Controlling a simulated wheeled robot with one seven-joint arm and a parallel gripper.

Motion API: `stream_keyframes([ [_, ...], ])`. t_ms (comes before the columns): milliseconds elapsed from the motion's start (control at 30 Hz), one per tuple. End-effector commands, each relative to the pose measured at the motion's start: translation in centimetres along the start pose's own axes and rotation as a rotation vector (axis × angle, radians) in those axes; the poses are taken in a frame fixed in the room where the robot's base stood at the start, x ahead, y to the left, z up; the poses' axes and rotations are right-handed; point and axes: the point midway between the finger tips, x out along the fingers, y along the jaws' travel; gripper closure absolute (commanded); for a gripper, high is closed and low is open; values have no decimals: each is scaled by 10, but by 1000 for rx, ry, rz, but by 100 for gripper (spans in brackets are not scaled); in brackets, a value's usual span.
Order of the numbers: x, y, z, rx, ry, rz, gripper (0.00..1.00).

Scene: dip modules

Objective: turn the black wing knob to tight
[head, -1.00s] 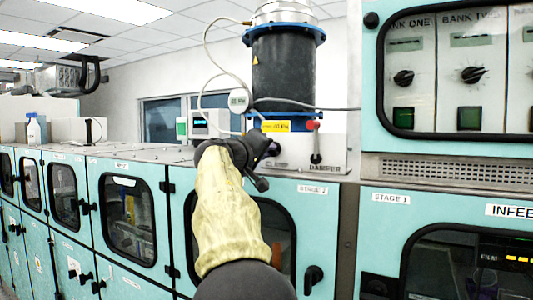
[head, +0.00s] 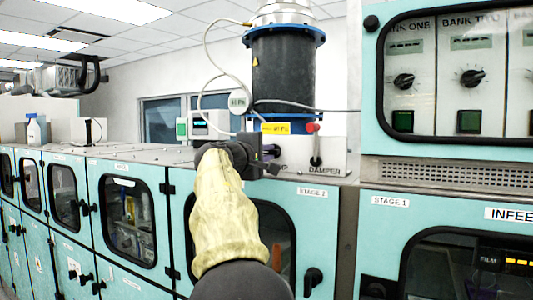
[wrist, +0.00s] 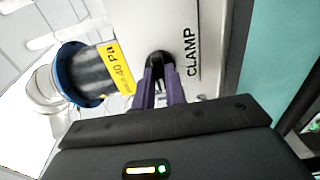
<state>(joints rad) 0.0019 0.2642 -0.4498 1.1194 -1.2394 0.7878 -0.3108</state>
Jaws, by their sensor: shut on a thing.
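The black wing knob (wrist: 157,63) sits on a pale panel beside the printed word CLAMP in the wrist view. My gripper (wrist: 160,82) has its two purple fingers on either side of the knob and is shut on it. In the head view my gripper (head: 269,160) is at the pale panel (head: 333,153) below the dark cylinder. It hides most of the CLAMP label and the knob there. I cannot read any tight or loose mark.
A dark cylinder (head: 283,72) with blue flanges and a yellow label (head: 275,128) stands just above the panel. The DAMPER lever (head: 316,150) with a red top is close at the right. Teal cabinets (head: 323,218) with windowed doors run below.

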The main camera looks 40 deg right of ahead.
Motion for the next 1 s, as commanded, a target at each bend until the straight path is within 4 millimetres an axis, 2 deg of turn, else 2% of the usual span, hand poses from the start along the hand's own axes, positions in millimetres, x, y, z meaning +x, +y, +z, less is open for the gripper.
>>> stream_keyframes([
  [333, -1, 0, -2, -7, 4, 2, 100],
  [367, -1, 0, -2, -6, 4, 2, 83],
  [467, 0, 0, -1, -6, 3, 1, 65],
  [800, -2, -1, -1, -4, 2, 0, 65],
  [1000, -24, -3, -2, -3, 5, 2, 65],
])
